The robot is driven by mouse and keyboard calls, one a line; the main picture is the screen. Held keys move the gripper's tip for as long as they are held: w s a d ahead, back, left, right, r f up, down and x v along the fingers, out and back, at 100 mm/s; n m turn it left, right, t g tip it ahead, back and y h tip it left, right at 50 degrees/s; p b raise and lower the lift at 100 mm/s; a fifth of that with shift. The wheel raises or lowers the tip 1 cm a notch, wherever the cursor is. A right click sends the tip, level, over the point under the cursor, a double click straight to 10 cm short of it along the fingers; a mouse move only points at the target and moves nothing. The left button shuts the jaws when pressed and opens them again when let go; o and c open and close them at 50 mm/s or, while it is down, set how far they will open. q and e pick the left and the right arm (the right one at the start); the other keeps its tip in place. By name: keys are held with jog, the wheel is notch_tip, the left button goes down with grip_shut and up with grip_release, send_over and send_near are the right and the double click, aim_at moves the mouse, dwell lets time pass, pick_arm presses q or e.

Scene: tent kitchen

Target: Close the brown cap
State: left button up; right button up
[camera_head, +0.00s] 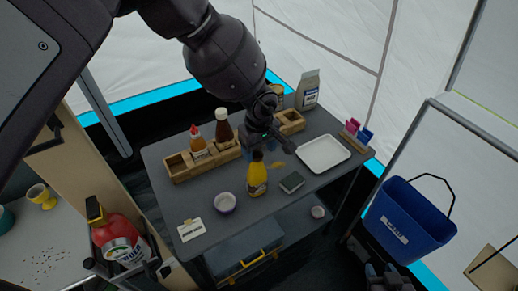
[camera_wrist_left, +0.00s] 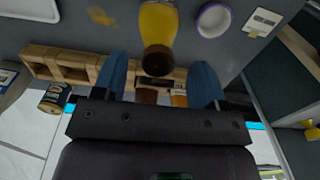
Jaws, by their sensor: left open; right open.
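A yellow bottle (camera_head: 257,179) stands upright on the dark table. Its brown cap (camera_head: 257,156) is on top, but I cannot tell whether the cap is closed. My left gripper (camera_head: 268,144) is just above and behind the cap, and its lower part is hard to make out in the head view. In the left wrist view, the bottle (camera_wrist_left: 158,22) and its cap (camera_wrist_left: 158,60) lie ahead of the gap between the two blue fingers of my left gripper (camera_wrist_left: 160,70). The fingers are open and apart from the cap. My right gripper (camera_head: 384,276) is at the bottom right edge, away from the table.
A wooden rack (camera_head: 202,160) with sauce bottles stands behind left. A white tray (camera_head: 323,154) is to the right. A blue bucket (camera_head: 409,220) is at right.

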pick_arm(q)
jog(key=c, duration=0.9)
jog(key=shift+s+d+f+t+y+b, duration=0.15)
jog(key=shift+f+t+y+b, duration=0.1)
jog(key=shift+t+y+b, duration=0.25)
jog(key=o, duration=0.9)
jog(key=shift+r, duration=0.1)
notch_tip(320, 180, up, 11)
jog(key=s, duration=0.1)
jog(key=shift+d+f+b, duration=0.2)
jog(key=shift+d+b, duration=0.15)
jog(key=shift+d, duration=0.05)
